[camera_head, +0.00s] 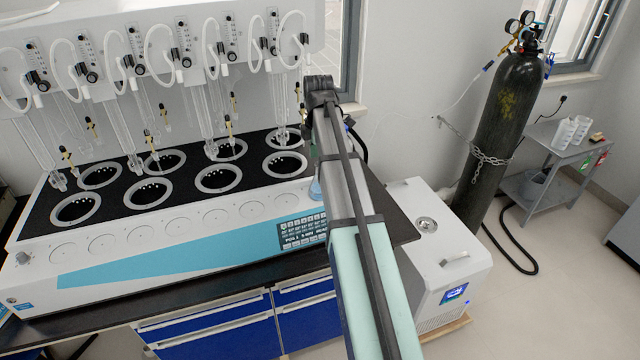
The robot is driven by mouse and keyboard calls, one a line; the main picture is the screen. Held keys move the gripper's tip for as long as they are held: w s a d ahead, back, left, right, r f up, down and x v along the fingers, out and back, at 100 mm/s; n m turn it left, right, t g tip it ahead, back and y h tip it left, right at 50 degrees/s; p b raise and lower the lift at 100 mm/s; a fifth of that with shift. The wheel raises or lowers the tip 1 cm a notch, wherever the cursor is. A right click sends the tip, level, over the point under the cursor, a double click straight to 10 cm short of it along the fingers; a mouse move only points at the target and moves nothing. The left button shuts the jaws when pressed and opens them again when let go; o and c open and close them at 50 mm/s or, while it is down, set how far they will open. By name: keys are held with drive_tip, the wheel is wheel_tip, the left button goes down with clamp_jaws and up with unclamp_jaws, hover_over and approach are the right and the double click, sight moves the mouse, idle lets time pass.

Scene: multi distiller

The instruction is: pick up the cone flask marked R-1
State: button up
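My arm reaches up from the bottom edge to the right end of the distiller, and its dark joint shows at the top. My gripper is not visible; the arm may be hiding it. A small pale blue, glassy shape (315,189) shows at the left edge of my arm, above the control panel. It may be part of a flask, but most of it is hidden and no marking can be read. No cone flask marked R-1 can be made out.
The multi-position distiller (150,255) has several ringed wells in its black top and hanging glass tubes above. It stands on a dark bench (110,305) with blue drawers. A white chiller unit (440,250), a chained gas cylinder (497,130) and a grey cart (565,150) are at right.

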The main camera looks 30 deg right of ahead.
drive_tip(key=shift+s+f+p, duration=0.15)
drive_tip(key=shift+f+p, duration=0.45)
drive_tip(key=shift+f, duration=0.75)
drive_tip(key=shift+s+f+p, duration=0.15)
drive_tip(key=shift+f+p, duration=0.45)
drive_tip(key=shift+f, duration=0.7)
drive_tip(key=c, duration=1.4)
